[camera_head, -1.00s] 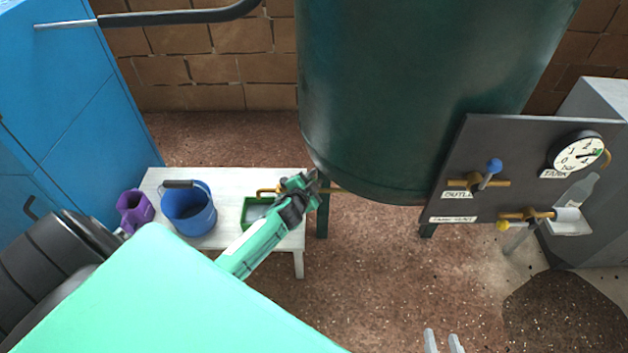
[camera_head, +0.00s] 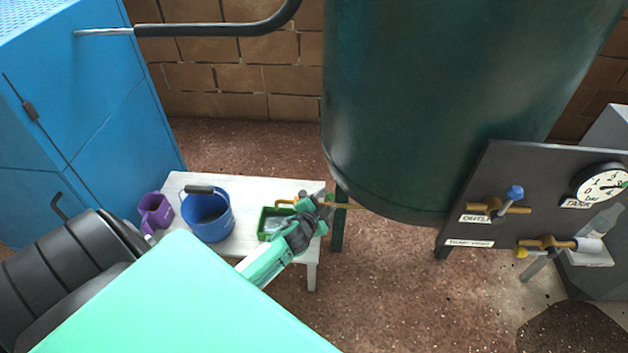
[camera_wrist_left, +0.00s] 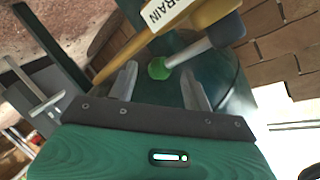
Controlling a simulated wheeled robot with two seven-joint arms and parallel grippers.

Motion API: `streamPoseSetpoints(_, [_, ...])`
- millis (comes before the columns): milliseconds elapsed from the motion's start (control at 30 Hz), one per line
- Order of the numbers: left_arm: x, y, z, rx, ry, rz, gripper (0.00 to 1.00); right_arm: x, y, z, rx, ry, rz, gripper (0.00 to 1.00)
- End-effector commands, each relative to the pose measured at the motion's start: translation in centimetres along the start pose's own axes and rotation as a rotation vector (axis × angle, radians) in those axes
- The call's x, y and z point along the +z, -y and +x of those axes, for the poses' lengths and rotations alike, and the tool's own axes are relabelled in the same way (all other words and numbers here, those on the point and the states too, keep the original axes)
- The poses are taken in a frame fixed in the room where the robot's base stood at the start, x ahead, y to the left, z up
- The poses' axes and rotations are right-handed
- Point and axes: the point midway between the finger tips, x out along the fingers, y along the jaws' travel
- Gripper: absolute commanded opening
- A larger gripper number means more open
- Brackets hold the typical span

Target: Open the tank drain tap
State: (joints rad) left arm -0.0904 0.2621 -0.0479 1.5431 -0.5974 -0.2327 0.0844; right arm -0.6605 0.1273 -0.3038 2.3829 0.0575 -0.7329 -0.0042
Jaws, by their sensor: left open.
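The drain tap shows in the left wrist view as a brass pipe (camera_wrist_left: 118,58) with a white label reading DRAIN (camera_wrist_left: 168,12). A grey lever (camera_wrist_left: 190,55) with a light green tip (camera_wrist_left: 159,69) stands out from it. My left gripper (camera_wrist_left: 160,84) is open, and the green tip appears between its two fingertips; I cannot tell whether they touch it. In the head view, my left gripper (camera_head: 322,200) is at the brass drain pipe (camera_head: 347,206) below the dark green tank (camera_head: 420,110) and hides most of the tap. My right gripper is out of view.
A white bench (camera_head: 256,187) holds a purple jug (camera_head: 155,212), a blue bucket (camera_head: 208,217) and a green tray (camera_head: 266,223). A blue cabinet (camera_head: 75,110) stands at left. At right is a dark panel (camera_head: 480,170) with a blue-tipped tap (camera_head: 514,192), a yellow-tipped tap (camera_head: 522,253) and a gauge (camera_head: 601,185).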

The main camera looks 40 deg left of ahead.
Motion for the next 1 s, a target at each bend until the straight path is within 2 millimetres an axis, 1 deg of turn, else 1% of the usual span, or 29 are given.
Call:
streamPoseSetpoints(33, [-0.1,0.1,-1.2,0.001,0.001,-0.001,0.50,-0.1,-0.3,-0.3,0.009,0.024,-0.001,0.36])
streamPoseSetpoints(200, [0.0,0.0,-4.5,0.001,0.002,-0.002,0.50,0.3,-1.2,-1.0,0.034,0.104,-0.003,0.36])
streamPoseSetpoints(300, [0.0,0.1,-6.1,0.001,0.002,-0.001,0.50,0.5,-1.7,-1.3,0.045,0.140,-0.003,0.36])
streamPoseSetpoints(400, [0.0,0.0,-7.3,0.000,0.002,-0.002,0.50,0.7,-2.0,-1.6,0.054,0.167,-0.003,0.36])
streamPoseSetpoints(600, [0.0,0.0,-8.4,0.000,0.001,-0.001,0.50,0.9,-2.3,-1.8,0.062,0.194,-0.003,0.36])
streamPoseSetpoints(1000, [0.0,0.0,-8.5,-0.001,0.001,-0.001,0.50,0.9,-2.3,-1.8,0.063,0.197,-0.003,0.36])
